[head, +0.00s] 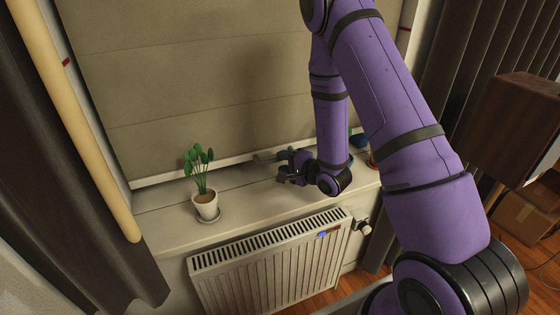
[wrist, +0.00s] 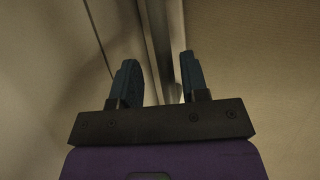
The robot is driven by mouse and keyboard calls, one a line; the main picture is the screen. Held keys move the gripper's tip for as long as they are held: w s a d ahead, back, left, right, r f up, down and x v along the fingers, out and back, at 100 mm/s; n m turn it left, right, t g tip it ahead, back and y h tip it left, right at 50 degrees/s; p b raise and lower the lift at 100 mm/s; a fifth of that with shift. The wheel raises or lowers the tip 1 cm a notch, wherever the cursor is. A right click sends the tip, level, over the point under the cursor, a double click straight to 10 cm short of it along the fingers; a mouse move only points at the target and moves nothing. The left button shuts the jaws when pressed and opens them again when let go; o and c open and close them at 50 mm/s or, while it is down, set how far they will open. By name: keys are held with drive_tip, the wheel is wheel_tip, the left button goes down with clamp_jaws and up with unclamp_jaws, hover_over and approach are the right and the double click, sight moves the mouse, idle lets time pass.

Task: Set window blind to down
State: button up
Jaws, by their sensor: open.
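The window blind (head: 190,65) is a beige fabric panel with horizontal folds. It covers the window in the head view, and its pale bottom bar (head: 162,179) lies just above the sill. A small handle (head: 265,157) sits on the bar near its middle. My gripper (head: 282,168) is just in front of and to the right of this handle. In the wrist view my gripper (wrist: 158,82) has its two fingers apart with nothing held between them. A grey strip runs behind the fingers there. I cannot tell whether the gripper touches the bar.
A potted plant (head: 205,206) stands on the windowsill (head: 165,221) left of my gripper. A radiator (head: 270,262) is below the sill. Dark curtains (head: 75,190) hang on both sides. A wooden cabinet (head: 512,130) stands right.

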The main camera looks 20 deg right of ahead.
drive_tip(key=v, duration=0.5)
drive_tip(key=shift+s, duration=0.1)
idle(0.3)
drive_tip(key=s+a+r+n+g+y, duration=0.45)
drive_tip(key=s+a+r+g, duration=0.2)
drive_tip(key=r, duration=0.35)
drive_tip(key=s+a+r+n+g+y, duration=0.45)
drive_tip(key=a+r+g, duration=0.2)
drive_tip(key=r, duration=0.35)
drive_tip(key=s+d+r+n+t+h, duration=0.2)
drive_tip(key=s+d+r+h, duration=0.3)
drive_tip(key=s+h, duration=0.2)
drive_tip(key=s+d+r+n+t+h, duration=0.1)
drive_tip(key=s+d+r+n+h, duration=0.2)
drive_tip(key=s+d+r+h, duration=0.3)
drive_tip(key=s+h, duration=0.2)
drive_tip(key=s, duration=0.1)
drive_tip(key=shift+s+d+r+t, duration=0.2)
drive_tip(key=shift+d+t, duration=0.15)
drive_tip(key=shift+t, duration=0.05)
